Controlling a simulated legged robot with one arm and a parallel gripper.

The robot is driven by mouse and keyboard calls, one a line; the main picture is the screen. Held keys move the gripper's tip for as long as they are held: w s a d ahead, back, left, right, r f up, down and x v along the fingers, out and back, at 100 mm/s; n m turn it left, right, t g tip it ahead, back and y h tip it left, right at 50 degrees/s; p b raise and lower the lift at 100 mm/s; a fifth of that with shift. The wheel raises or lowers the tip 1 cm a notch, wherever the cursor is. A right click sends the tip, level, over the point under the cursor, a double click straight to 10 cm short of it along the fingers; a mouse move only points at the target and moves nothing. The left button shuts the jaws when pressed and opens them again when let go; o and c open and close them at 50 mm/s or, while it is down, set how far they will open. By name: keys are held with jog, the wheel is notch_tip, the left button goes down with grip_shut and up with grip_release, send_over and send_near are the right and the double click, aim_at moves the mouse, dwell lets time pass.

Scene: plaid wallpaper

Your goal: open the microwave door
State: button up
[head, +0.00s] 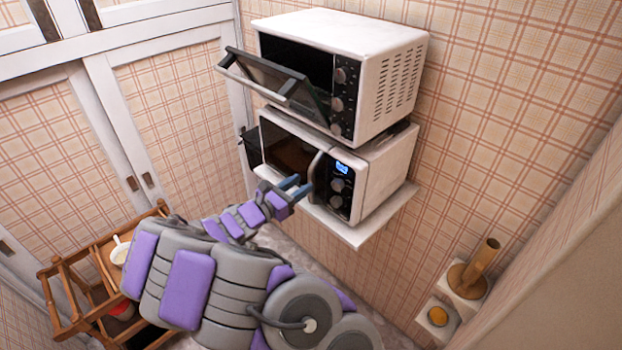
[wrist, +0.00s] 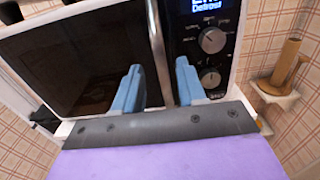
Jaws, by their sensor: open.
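The microwave (head: 378,180) sits on a white wall shelf below a second oven. Its dark door (head: 285,150) looks shut, with a curved light handle (head: 314,172) at the door's right edge, beside the lit display and knobs. My gripper (head: 296,186) is open in front of the lower part of the handle. In the wrist view, the blue fingers (wrist: 159,80) stand apart, with the handle (wrist: 157,50) between them in the picture. The left finger overlaps the door (wrist: 75,60) and the right one overlaps the control panel (wrist: 203,40). I cannot tell whether either finger touches the handle.
A white toaster oven (head: 385,70) with its glass door (head: 275,80) tilted open stands directly above the microwave. The white shelf (head: 350,235) juts out below. A wooden cart (head: 75,290) stands at lower left, and small wall shelves (head: 440,312) at right.

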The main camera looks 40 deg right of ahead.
aim_at(309, 178)
jog(key=shift+w+d, duration=0.2)
jog(key=shift+d, duration=2.35)
jog(key=shift+r, duration=0.1)
grip_shut()
